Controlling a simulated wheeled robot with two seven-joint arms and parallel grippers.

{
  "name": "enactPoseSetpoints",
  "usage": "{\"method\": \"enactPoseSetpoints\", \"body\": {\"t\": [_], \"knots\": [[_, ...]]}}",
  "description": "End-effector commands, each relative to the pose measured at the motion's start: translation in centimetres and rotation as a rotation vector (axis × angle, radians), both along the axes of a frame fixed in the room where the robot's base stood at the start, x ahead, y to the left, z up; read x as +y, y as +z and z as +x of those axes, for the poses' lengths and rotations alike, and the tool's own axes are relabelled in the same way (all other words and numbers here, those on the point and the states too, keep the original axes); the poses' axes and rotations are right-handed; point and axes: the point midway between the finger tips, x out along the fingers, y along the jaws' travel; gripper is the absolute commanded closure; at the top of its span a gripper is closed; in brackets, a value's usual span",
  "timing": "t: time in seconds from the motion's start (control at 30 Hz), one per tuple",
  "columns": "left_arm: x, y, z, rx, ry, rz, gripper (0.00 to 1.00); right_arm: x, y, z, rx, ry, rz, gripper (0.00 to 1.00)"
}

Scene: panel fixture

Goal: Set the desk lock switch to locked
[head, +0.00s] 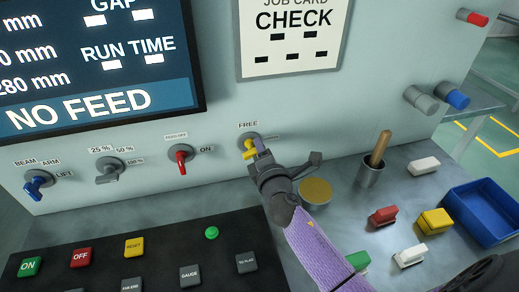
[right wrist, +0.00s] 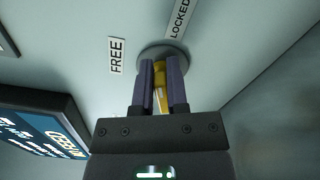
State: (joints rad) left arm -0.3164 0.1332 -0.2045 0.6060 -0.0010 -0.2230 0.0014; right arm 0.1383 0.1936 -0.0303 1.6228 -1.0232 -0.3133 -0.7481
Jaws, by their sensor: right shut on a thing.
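The desk lock switch (head: 248,144) is a yellow knob on a round grey base on the upright panel, below the FREE label (head: 248,124). In the right wrist view the yellow knob (right wrist: 159,76) shows between the fingers of my right gripper (right wrist: 161,68). The FREE label (right wrist: 116,56) is left of the base there and the LOCKED label (right wrist: 179,18) is above it to the right. My right gripper (head: 258,146) is shut on the knob and partly hides it. I cannot tell exactly which label the knob points to. My left gripper is not in view.
Red (head: 181,157), grey (head: 109,172) and blue (head: 37,183) switches line the panel to the left. Below is a dark button console (head: 180,250). A cup with a wooden handle (head: 371,172), several blocks and a blue bin (head: 487,211) stand on the right.

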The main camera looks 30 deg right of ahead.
Motion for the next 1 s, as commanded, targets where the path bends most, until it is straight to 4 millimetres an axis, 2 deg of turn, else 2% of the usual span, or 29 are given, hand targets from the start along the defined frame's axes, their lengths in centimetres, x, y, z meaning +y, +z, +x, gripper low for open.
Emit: {"method": "enactPoseSetpoints", "body": {"t": [0.2,0.5,1.0], "knots": [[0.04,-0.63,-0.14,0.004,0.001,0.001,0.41,-0.09,-0.55,-0.04,-0.040,-0.001,0.166,1.00],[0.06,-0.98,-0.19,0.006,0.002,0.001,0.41,-0.14,-0.83,-0.06,-0.080,-0.001,0.319,1.00],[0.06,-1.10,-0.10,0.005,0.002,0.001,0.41,-0.14,-0.94,-0.07,-0.097,-0.001,0.386,1.00]]}}
